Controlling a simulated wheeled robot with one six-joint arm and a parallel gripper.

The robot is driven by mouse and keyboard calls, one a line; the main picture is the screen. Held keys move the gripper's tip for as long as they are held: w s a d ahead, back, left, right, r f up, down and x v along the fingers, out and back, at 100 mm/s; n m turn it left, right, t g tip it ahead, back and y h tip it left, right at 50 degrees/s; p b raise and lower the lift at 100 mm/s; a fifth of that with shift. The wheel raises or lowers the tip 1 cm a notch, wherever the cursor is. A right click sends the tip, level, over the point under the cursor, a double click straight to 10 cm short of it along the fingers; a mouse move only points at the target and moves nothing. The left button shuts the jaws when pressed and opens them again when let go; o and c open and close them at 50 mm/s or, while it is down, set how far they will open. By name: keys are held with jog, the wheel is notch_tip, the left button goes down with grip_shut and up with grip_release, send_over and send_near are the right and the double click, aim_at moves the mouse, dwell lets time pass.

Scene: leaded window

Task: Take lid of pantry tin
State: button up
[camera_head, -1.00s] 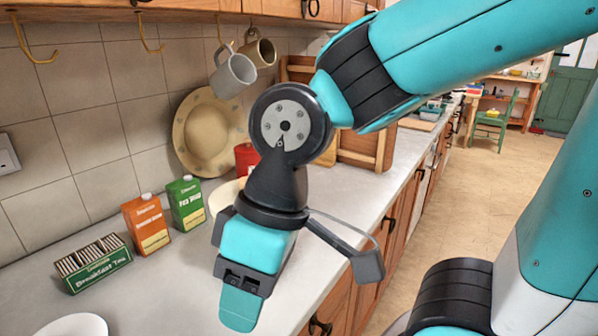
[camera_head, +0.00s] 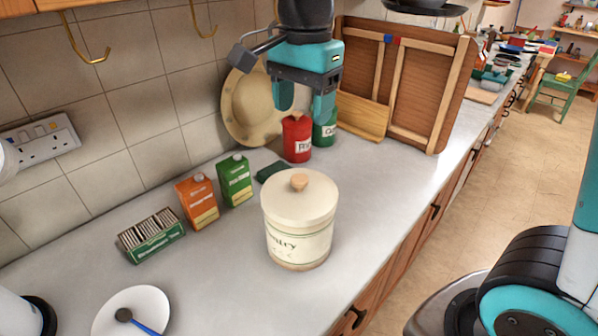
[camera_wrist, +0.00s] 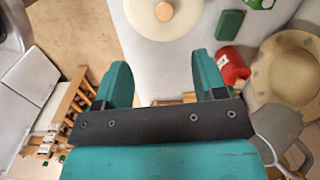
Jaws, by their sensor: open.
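The pantry tin (camera_head: 299,243) is a cream cylinder with dark lettering, standing upright on the counter. Its cream lid (camera_head: 297,201) with a round wooden knob (camera_head: 300,182) sits on top. In the wrist view the lid (camera_wrist: 148,25) and its knob (camera_wrist: 164,11) show at the top, beyond the fingertips. My gripper (camera_head: 303,108) is open and empty, fingers pointing down. In the head view it appears above and behind the tin, in front of the red canister. The wrist view also shows both teal fingers (camera_wrist: 165,70) apart with nothing between them.
Red (camera_head: 297,140) and green (camera_head: 325,130) canisters and a beige plate (camera_head: 243,118) stand behind the tin. Orange (camera_head: 197,203) and green (camera_head: 235,180) cartons and a tea box (camera_head: 151,236) stand left. A saucer (camera_head: 105,318) lies front left. Counter right of the tin is clear.

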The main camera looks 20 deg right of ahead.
jog(key=w+r+m, duration=0.1)
jog(key=w+m, duration=0.1)
jog(key=p, duration=0.3)
send_near(299, 178)
jog(key=f, duration=0.5)
jog(key=shift+w+d, duration=0.1)
jog(key=shift+w, duration=0.25)
jog(key=shift+s+a+f+p, duration=0.15)
jog(key=shift+f+p, duration=0.35)
jog(key=shift+f, duration=0.9)
jog(key=shift+s+a+f+p, duration=0.1)
jog(key=shift+f+p, duration=0.4)
jog(key=shift+f, duration=0.9)
jog(key=c, duration=1)
